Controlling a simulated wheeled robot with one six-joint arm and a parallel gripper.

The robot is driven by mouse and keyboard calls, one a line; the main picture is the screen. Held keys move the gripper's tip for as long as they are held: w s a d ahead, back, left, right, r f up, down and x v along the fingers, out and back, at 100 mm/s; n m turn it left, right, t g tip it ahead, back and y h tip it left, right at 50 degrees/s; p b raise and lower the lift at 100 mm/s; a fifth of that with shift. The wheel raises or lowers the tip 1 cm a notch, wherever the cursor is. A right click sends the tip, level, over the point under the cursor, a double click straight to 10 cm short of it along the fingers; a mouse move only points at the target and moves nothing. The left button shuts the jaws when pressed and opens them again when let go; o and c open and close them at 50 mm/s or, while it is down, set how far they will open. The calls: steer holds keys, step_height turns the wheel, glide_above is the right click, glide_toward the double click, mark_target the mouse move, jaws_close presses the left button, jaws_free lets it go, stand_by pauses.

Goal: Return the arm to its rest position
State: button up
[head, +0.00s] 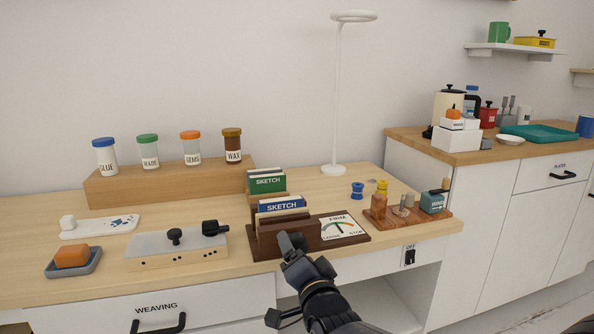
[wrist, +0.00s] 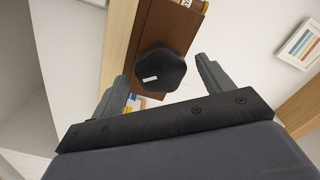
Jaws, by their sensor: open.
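My arm comes up from the bottom of the head view, with my gripper (head: 291,246) at the front of the brown wooden sketchbook holder (head: 262,247). In the wrist view my gripper (wrist: 162,74) is open, its two grey fingers spread apart. A black many-sided knob (wrist: 161,70) on the brown wood (wrist: 172,20) shows in the gap beyond the fingertips. I cannot tell whether either finger touches it. In the head view the knob is hard to tell apart from the gripper.
A dial card (head: 342,229) lies right of the holder, and a wooden tray of small tools (head: 405,217) beyond it. A grey box with black knobs (head: 178,250) stands left. The drawer front with a black handle (head: 158,324) is below. Open floor shows at lower right.

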steer(key=shift+w+a, duration=0.2)
steer(key=shift+w, duration=0.45)
